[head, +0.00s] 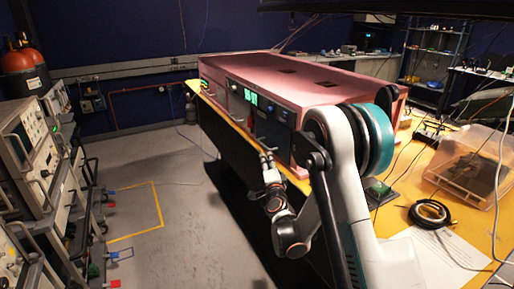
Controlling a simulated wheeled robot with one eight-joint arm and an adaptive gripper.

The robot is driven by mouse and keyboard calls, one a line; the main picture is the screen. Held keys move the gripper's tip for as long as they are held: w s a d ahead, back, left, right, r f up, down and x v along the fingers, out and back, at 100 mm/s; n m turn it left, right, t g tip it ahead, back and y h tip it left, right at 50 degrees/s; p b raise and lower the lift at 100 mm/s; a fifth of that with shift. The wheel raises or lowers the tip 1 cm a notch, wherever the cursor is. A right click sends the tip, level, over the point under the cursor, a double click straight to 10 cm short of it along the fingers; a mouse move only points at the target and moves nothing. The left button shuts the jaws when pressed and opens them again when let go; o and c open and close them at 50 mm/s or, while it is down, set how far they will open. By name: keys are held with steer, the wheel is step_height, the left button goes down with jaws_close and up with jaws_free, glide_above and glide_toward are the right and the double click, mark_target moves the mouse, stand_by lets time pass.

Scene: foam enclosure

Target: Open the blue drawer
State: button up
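A long pinkish-red foam enclosure (311,84) stands on the yellow-edged bench. Its front carries a dark blue drawer front (273,126) near the right end, which looks flush with the enclosure as far as I can see. My gripper (265,152) is just in front of and below this drawer front, with its fingers pointing up toward it. The fingertips are small here. I cannot tell whether they touch the drawer or its handle, or whether they are open. My arm hides the right end of the enclosure's front.
A panel with a green display (251,97) sits left of the drawer. A clear plastic bin (466,166), a coiled black cable (430,213) and a paper sheet (440,258) lie on the bench at right. Instrument racks (38,150) line the left; grey floor (165,165) between is open.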

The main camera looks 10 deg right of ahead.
mark_target(263, 145)
steer(key=shift+m, duration=0.3)
steer(key=w+b, duration=0.1)
steer(key=w, duration=0.3)
steer(key=w+b, duration=0.1)
steer(key=w, duration=0.3)
steer(key=w+d+b, duration=0.1)
steer(key=w, duration=0.3)
steer(key=shift+w+f, duration=0.15)
steer(key=shift+w, duration=0.15)
steer(key=shift+w+b, duration=0.4)
steer(key=shift+w, duration=0.35)
steer(key=shift+r, duration=0.2)
jaws_close()
